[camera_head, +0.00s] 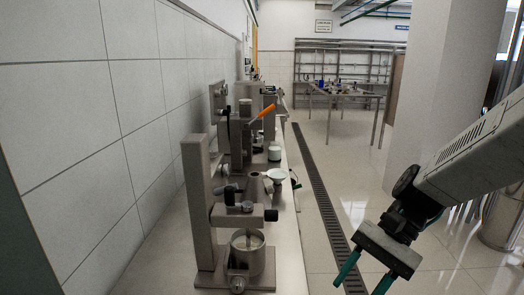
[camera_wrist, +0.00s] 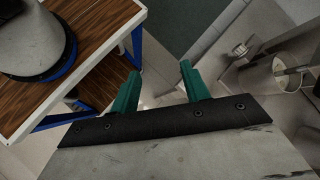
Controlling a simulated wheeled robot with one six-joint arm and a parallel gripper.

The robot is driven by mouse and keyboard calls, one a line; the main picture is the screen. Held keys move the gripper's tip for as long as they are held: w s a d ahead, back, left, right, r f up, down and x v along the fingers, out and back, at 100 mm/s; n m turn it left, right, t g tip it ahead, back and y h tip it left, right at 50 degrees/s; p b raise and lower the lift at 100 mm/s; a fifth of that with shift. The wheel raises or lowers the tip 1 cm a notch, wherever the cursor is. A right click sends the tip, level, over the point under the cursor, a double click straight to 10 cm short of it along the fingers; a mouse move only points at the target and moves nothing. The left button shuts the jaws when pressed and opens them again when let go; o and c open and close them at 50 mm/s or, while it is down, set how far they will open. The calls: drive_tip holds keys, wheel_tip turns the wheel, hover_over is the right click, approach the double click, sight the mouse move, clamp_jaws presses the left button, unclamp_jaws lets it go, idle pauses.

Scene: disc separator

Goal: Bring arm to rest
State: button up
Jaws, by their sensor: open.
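My gripper (camera_head: 365,283) hangs at the lower right in the head view, at the end of my grey arm. Its two green fingers point down and stand apart, with nothing between them. It is to the right of the bench and apart from it, over the floor side. In the wrist view the gripper (camera_wrist: 159,80) shows its two green fingers spread, with open space between the tips.
A narrow bench (camera_head: 180,262) along the left wall carries a metal disc separator stand (camera_head: 200,215) with a cup (camera_head: 247,255). A floor drain (camera_head: 322,200) runs beside it. In the wrist view, a wooden-topped cart (camera_wrist: 85,30) is at left.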

drive_tip(key=s+d+r+n+t+h, duration=0.6)
drive_tip(key=s+d+r+h, duration=0.1)
drive_tip(key=s+d, duration=0.2)
drive_tip(key=shift+s+r+h, duration=0.3)
drive_tip(key=shift+s+h, duration=0.05)
drive_tip(key=shift+h, duration=0.05)
